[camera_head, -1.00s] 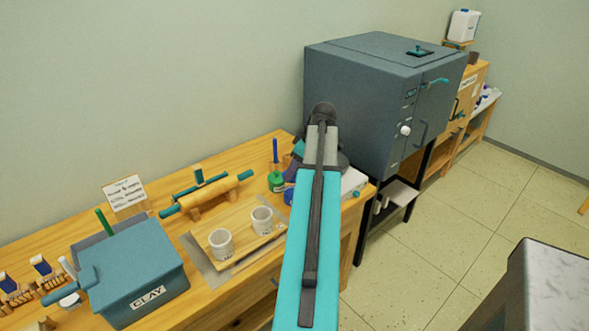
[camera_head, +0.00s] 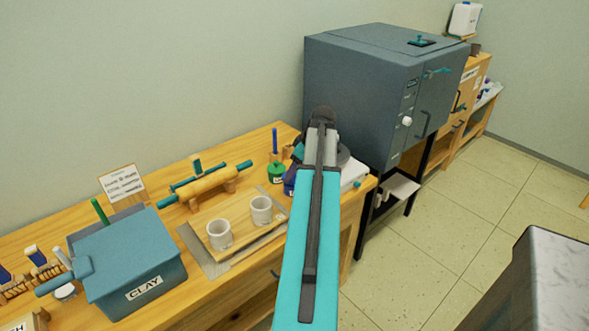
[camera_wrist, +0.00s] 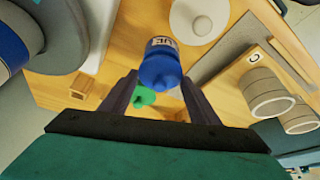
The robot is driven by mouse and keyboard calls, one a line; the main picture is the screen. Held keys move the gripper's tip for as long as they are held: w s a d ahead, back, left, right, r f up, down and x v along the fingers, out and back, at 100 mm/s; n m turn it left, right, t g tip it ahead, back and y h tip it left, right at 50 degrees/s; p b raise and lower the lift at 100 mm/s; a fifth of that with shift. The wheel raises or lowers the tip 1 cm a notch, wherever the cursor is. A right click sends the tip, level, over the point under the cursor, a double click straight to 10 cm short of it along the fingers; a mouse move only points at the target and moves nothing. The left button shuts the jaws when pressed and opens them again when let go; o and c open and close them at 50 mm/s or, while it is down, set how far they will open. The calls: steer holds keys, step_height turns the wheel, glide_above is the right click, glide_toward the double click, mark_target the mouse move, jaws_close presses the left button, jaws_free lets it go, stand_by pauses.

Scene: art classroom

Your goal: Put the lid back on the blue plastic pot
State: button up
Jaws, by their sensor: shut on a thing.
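In the wrist view, my gripper (camera_wrist: 160,78) points down at the bench with its two dark fingers closed on a blue lid (camera_wrist: 160,70). Just beyond the lid is the blue pot's label (camera_wrist: 163,42), partly readable as "UE". The lid appears lined up with the pot, but I cannot tell whether it is seated or slightly above. In the head view my arm hides most of the gripper, and only a dark blue patch of the pot (camera_head: 290,180) shows beside it.
A green pot (camera_head: 277,173) stands close to the blue pot. Two pale cups (camera_head: 219,235) stand on a board, with a rolling pin (camera_head: 205,187) behind. A blue-grey CLAY bin (camera_head: 130,262) is at left. A large grey kiln (camera_head: 370,95) stands at right.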

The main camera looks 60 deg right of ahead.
steer(key=shift+f, duration=0.55)
steer(key=shift+f, duration=0.2)
stand_by(2.5)
steer(key=o, duration=1.6)
steer(key=shift+c, duration=0.2)
steer(key=shift+r, duration=0.2)
steer(key=shift+r+p, duration=1.95)
steer(key=shift+r, duration=1.4)
jaws_close()
